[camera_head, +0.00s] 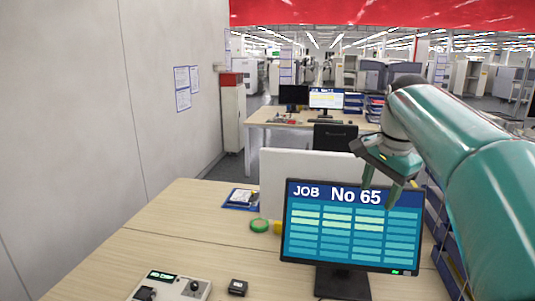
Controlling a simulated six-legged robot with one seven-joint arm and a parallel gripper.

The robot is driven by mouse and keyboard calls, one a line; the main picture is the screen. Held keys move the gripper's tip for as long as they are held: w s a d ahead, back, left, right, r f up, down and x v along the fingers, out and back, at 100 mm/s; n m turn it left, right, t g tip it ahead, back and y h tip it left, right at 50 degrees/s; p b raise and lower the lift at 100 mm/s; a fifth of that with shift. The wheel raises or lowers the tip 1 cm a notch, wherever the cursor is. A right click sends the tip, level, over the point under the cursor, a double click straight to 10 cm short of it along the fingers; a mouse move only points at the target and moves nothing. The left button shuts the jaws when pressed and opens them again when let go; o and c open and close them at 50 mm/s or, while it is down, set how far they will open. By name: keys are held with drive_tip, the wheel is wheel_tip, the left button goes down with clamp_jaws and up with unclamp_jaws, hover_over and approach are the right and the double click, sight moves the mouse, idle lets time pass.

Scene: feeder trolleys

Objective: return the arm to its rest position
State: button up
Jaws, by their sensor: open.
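My gripper (381,194) hangs at the end of my teal arm, at the right of the head view. Its two green fingers point down and stand apart with nothing between them. In the picture they overlap the upper right part of a black monitor (352,229) that reads "JOB No 65". My arm comes in from the right edge.
The monitor stands on a wooden desk (150,232). A white control box (170,287), a small black item (237,287) and a green tape roll (260,226) lie on it. A white panel (279,178) rises behind. Blue trays are partly hidden behind my arm. A grey wall (150,130) bounds the left.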

drive_tip(key=s+a+f+n+t, duration=0.1)
drive_tip(key=s+a+f+n, duration=0.1)
drive_tip(key=s, duration=0.5)
drive_tip(key=s+a+f+n, duration=0.3)
drive_tip(key=s+f+n, duration=0.1)
drive_tip(key=s, duration=0.3)
drive_tip(key=shift+a+f+n+t, duration=0.25)
drive_tip(key=shift+f+n+t, duration=0.1)
drive_tip(key=shift+n+t, duration=0.05)
drive_tip(key=s+a+f+n, duration=0.1)
drive_tip(key=s+f, duration=0.2)
drive_tip(key=s+f+n, duration=0.2)
drive_tip(key=s+f, duration=0.1)
drive_tip(key=s+a+f+n+t, duration=0.1)
drive_tip(key=s+f+n, duration=0.1)
drive_tip(key=s+f, duration=0.1)
drive_tip(key=shift+a+f, duration=0.3)
drive_tip(key=shift+f, duration=0.1)
drive_tip(key=shift+c, duration=0.8)
drive_tip(key=shift+s+f, duration=0.1)
drive_tip(key=shift+f, duration=0.1)
drive_tip(key=shift+c, duration=1)
drive_tip(key=shift+d, duration=0.1)
